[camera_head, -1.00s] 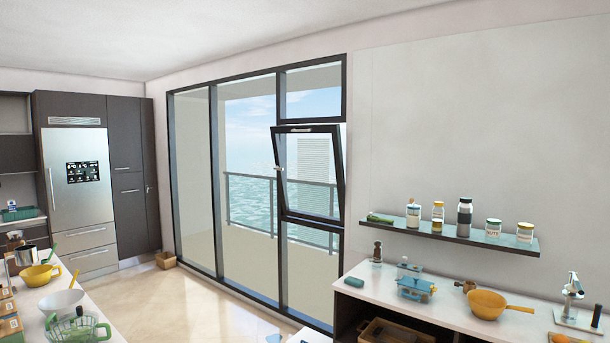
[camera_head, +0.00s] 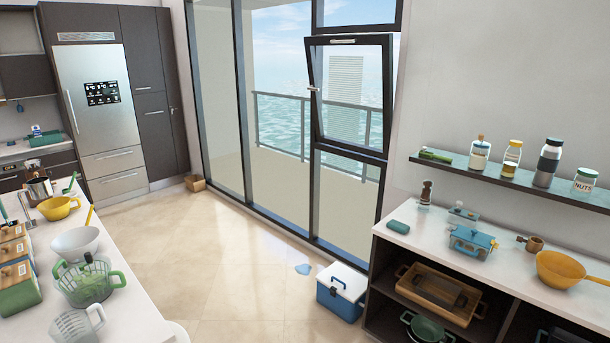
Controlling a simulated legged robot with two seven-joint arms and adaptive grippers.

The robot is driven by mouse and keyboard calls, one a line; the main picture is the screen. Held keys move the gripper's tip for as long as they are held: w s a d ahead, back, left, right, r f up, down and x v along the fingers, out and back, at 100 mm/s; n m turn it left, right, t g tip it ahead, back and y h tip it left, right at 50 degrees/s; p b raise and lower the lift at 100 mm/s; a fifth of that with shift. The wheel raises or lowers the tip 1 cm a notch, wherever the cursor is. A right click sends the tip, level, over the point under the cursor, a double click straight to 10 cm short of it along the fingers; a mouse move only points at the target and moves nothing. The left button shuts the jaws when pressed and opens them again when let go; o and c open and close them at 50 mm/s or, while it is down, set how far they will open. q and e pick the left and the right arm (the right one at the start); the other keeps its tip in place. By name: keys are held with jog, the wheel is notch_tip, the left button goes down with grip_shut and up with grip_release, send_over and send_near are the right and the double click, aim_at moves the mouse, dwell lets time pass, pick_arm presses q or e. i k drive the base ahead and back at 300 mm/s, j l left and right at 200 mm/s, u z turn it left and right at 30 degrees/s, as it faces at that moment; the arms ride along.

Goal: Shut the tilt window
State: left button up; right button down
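The tilt window (camera_head: 349,93) is a dark-framed pane set in the glazed wall, right of the middle of the view. It is tilted open: its top edge leans into the room, away from the surrounding frame, and its bottom edge sits at the frame. A light handle (camera_head: 343,41) is on its top rail, and a small light fitting (camera_head: 313,89) is on its left side. Neither of my grippers shows in this view.
A blue and white cool box (camera_head: 341,291) stands on the floor below the window. A counter (camera_head: 470,262) with pans and a shelf (camera_head: 510,183) with jars are at right. An island counter (camera_head: 125,318) is at left. The tiled floor (camera_head: 215,255) between is largely clear.

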aim_at(384, 39)
jog(key=i+l, duration=0.2)
jog(key=i, duration=0.85)
jog(key=i+l+z, duration=0.15)
jog(key=i, duration=0.95)
